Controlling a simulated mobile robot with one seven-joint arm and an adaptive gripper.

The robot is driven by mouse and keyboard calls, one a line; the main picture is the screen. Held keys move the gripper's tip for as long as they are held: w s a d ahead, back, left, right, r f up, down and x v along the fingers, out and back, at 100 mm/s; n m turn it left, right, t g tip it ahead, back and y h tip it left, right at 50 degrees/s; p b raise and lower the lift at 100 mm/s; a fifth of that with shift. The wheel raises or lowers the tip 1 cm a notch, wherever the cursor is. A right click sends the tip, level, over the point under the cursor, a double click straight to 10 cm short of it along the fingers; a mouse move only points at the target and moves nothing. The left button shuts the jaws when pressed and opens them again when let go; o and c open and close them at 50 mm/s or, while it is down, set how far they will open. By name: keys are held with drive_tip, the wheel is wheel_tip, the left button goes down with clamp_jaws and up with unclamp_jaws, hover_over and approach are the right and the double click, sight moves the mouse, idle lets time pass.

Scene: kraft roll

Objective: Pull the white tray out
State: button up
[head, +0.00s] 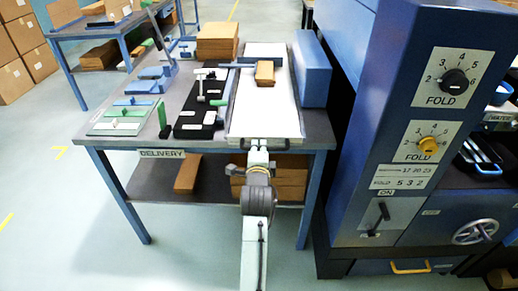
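The white tray (265,112) is a long flat white board lying lengthwise on the grey table (322,128), its near end close to the table's front edge. A dark handle shows at its near end, partly hidden by my gripper. A small brown block (265,73) rests on the tray, and a dark bar crosses above it beside the block. My gripper (258,149) is at the tray's near end, at or very close to the handle. Its fingers are too small and too hidden to tell whether they are open or shut, or touch the handle.
A blue box (312,70) stands right of the tray. A black tool holder (196,122) lies left of it, with green and blue tools further left. Brown stacks (218,40) stand behind. A large blue machine (435,95) closes off the right. The floor at front left is clear.

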clamp_jaws()
idle(0.5)
